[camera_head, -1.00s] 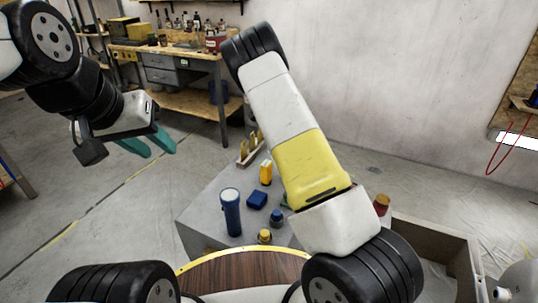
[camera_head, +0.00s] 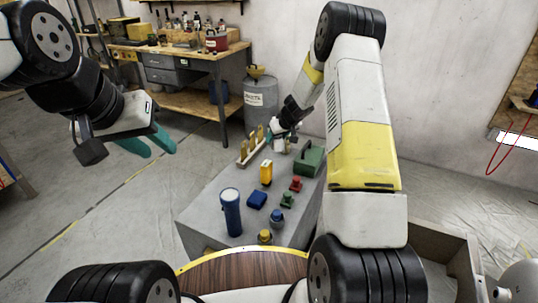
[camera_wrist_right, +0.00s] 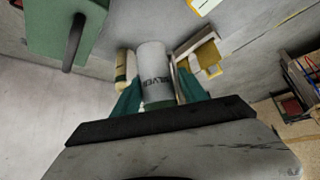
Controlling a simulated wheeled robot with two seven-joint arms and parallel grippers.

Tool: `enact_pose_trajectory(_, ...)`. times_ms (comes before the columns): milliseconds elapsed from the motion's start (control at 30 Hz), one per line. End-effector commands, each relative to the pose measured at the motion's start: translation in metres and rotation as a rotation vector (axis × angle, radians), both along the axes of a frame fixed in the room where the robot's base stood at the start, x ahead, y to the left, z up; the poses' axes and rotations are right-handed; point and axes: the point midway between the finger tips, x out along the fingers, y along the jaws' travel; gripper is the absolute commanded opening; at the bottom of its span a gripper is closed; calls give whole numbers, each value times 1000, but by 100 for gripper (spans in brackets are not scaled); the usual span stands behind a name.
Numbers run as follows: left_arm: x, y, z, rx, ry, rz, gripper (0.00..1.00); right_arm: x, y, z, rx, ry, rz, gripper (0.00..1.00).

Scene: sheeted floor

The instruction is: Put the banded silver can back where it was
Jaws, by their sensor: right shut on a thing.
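In the right wrist view, a pale silver-grey can (camera_wrist_right: 153,65) with dark lettering stands between the teal fingers of my right gripper (camera_wrist_right: 158,92), which is shut on it. The can's lower part is partly hidden by the fingers and palm. A cream can (camera_wrist_right: 124,68) is close beside it on the left. In the head view, my right gripper (camera_head: 284,139) is at the far end of the grey table (camera_head: 210,190), between the wooden rack and the green box; the can is too small to make out clearly there. My left gripper (camera_head: 150,143) is open and empty, over the floor at left.
A wooden rack (camera_head: 245,158) with yellow pieces and a green box (camera_head: 309,159) flank my right gripper. A grey drum (camera_head: 261,98) is behind the table.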

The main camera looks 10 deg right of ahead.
Motion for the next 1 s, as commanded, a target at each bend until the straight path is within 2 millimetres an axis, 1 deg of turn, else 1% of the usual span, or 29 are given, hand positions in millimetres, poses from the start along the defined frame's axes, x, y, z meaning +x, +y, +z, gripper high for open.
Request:
enact_pose_trajectory(33,0,0,0,0,0,0,36,1,-5,0,11,-14,33,36)
enact_pose_trajectory(167,0,0,0,0,0,0,36,5,-5,-1,32,-58,175,36)
enact_pose_trajectory(300,0,0,0,0,0,0,36,11,-5,-2,73,-119,400,36)
enact_pose_trajectory(400,0,0,0,0,0,0,36,13,-5,-3,102,-149,529,36)
enact_pose_trajectory(533,0,0,0,0,0,0,36,15,-6,-3,136,-173,651,36)
enact_pose_trajectory(667,0,0,0,0,0,0,36,16,-6,-2,157,-185,717,36)
enact_pose_trajectory(767,0,0,0,0,0,0,36,15,-5,-11,166,-185,737,36)
enact_pose_trajectory(900,0,0,0,0,0,0,36,14,-5,-38,168,-183,741,36)
enact_pose_trajectory(1000,0,0,0,0,0,0,36,15,-5,-54,166,-185,740,36)
